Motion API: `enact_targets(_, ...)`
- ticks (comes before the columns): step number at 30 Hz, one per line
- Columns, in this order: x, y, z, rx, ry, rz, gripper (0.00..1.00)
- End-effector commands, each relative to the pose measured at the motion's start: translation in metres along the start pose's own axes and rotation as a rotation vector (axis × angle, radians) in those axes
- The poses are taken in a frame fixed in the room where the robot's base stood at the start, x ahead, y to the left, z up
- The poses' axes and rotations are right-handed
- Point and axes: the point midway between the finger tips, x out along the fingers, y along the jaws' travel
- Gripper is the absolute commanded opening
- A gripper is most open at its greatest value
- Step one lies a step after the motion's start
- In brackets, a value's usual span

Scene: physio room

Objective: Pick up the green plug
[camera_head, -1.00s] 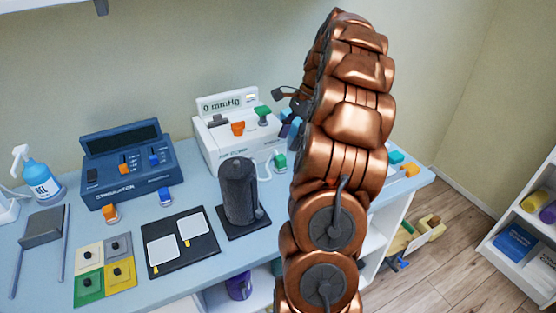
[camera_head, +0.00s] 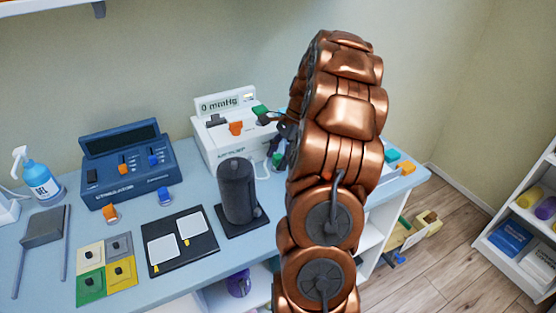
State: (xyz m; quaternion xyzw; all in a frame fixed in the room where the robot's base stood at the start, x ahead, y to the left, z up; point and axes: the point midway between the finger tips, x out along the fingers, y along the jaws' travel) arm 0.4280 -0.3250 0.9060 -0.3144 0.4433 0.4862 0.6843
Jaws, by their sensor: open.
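A green plug-like piece (camera_head: 260,110) sits on top of the white pressure unit (camera_head: 215,150), to the right of an orange one (camera_head: 236,128). A second green piece (camera_head: 277,160) is low at the unit's right front, partly hidden by my gripper; I cannot tell which is the plug meant. My gripper (camera_head: 276,133) is open, dark and small, at the right end of the unit, close to both green pieces. My copper arm hides part of it, and I see no thing held between its fingers.
A dark upright cylinder (camera_head: 237,190) stands on a black base just in front of the unit. A blue stimulator (camera_head: 127,165), orange plug (camera_head: 110,213), blue plug (camera_head: 165,197) and electrode pads (camera_head: 105,268) are to the left. My arm covers the table's right part.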

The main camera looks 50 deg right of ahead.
Motion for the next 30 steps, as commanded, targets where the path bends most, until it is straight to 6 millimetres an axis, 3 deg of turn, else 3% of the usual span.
enact_targets(4, -0.0003, -0.0002, -0.0002, 0.0, 0.001, -0.001, 0.56)
enact_targets(18, -0.0005, -0.0002, -0.0002, 0.0, 0.001, -0.001, 0.09)
enact_targets(30, -0.0086, -0.0014, 0.0026, -0.002, 0.003, -0.004, 0.09)
